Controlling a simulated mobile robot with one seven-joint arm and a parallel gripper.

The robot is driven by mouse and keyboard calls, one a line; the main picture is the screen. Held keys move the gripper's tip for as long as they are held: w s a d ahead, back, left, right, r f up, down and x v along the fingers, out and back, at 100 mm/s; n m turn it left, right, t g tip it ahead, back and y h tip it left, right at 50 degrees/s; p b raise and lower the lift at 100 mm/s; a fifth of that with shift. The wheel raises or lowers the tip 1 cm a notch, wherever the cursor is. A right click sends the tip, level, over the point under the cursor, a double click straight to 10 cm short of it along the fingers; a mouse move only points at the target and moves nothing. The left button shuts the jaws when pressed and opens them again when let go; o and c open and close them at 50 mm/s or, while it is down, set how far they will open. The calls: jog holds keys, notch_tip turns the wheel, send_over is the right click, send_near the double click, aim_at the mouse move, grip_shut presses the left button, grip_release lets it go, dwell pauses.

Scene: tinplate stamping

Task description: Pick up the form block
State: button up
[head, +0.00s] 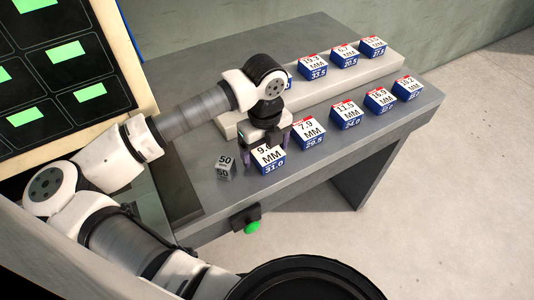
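No block in the head view is named as the form block. Several blue, white and red blocks with printed numbers stand on the grey table (205,95). My gripper (265,150) points down at the nearest one, the block marked 31.0 (268,162), and partly covers its label. Its dark fingers are spread, one near the left side and one near the right side of this block. I cannot tell whether they touch it. The block seems to rest on the table in line with its row. A small grey cube marked 50 (226,168) stands just left of it.
The block marked 29.5 (308,134) stands close to the right, with others beyond it. A raised pale ledge (305,93) behind carries a second row. A green button (252,226) is on the table's front edge. A panel with green labels (65,70) stands at left.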

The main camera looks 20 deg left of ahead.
aim_at(265, 149)
jog(key=c, duration=1.2)
jog(key=shift+o, duration=0.2)
notch_tip(265, 149, up, 20)
jog(key=b, duration=0.3)
